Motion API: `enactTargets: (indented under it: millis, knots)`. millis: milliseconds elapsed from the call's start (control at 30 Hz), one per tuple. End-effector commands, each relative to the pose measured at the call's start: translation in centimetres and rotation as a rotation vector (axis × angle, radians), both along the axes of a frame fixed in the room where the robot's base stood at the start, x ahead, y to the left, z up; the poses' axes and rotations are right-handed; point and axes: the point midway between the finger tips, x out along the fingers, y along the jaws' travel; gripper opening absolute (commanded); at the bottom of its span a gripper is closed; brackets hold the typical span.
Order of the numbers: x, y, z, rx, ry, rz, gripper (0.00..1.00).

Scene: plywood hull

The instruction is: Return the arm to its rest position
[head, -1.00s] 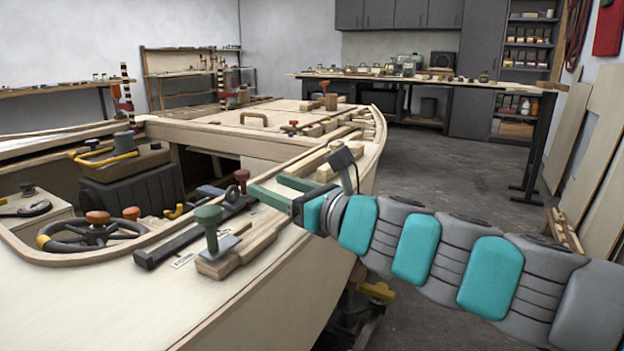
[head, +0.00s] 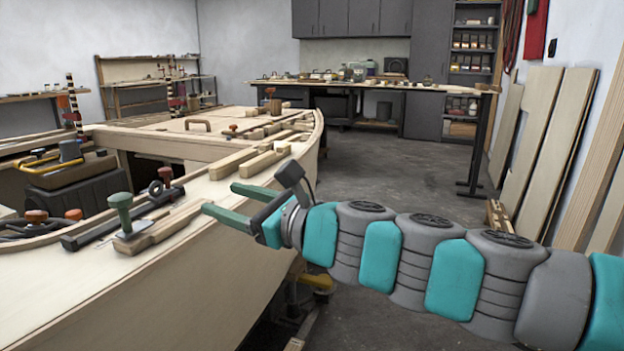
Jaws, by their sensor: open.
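My gripper (head: 222,202) has two green fingers that stand apart with nothing between them. It points left, at the right edge of the plywood hull (head: 170,290). My arm, teal and grey, reaches in from the right side of the picture, over the floor beside the hull. A green-knobbed tool (head: 122,211) on a wooden block stands on the hull deck to the left of the fingers. I cannot tell how high the fingers are above the deck edge.
Wooden blocks (head: 233,162) lie along the deck beyond my gripper. Plywood panels (head: 545,145) lean on the right wall. A long workbench (head: 380,86) stands at the back. The grey floor (head: 380,170) between hull and panels is mostly clear.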

Motion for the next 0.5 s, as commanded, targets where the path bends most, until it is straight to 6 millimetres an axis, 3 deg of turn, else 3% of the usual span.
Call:
enactTargets:
  millis: [267, 367, 500]
  knots:
    - [-3.7, 0.9, -1.2, -0.249, -0.268, 0.106, 0.63]
    - [-5.5, 1.1, -2.7, -0.381, -0.388, 0.173, 0.63]
    - [-8.7, 0.7, -7.0, -0.642, -0.583, 0.323, 0.63]
